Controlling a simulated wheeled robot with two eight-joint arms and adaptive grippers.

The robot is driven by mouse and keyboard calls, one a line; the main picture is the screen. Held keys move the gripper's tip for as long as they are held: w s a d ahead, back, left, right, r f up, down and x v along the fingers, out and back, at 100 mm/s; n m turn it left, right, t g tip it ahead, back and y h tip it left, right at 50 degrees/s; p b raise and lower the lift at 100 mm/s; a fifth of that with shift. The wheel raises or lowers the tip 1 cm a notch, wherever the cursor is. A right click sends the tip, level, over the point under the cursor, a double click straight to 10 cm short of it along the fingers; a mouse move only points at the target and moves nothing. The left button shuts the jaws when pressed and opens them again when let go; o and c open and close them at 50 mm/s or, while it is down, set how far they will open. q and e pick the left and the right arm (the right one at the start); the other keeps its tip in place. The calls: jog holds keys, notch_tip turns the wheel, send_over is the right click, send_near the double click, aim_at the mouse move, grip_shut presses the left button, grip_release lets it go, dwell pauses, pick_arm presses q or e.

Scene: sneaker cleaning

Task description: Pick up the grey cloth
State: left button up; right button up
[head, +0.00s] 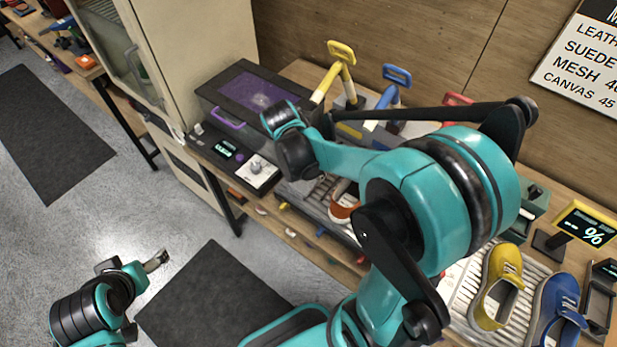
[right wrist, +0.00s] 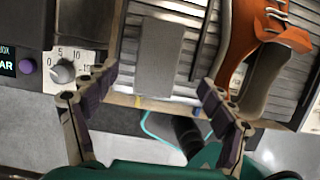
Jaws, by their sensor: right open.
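A flat grey rectangle, which looks like the grey cloth (right wrist: 160,52), lies on a slatted metal rack (right wrist: 202,52) in the right wrist view. My right gripper (right wrist: 158,80) is open and empty, its two fingers apart on either side of the cloth's near end. I cannot tell how high above it they are. In the head view my right arm covers much of the rack, and the cloth cannot be made out there. My left gripper (head: 143,266) is low at the bottom left over the floor, away from the bench; its jaw state is unclear.
An orange sneaker (right wrist: 245,40) stands on the rack just right of the cloth. A control box with a dial (right wrist: 64,70) is on the left. Yellow and blue sneakers (head: 498,285) sit on another rack at right. Handled brushes (head: 340,65) stand at the back.

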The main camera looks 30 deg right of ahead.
jog(key=b+x, duration=0.1)
jog(key=x, duration=0.2)
jog(key=b+x, duration=0.2)
jog(key=x, duration=0.2)
jog(key=shift+w+a+f, duration=0.1)
jog(key=shift+w+f, duration=0.05)
jog(key=shift+f, duration=0.2)
jog(key=shift+r, duration=0.15)
jog(key=shift+c, duration=0.7)
jog(key=c, duration=1)
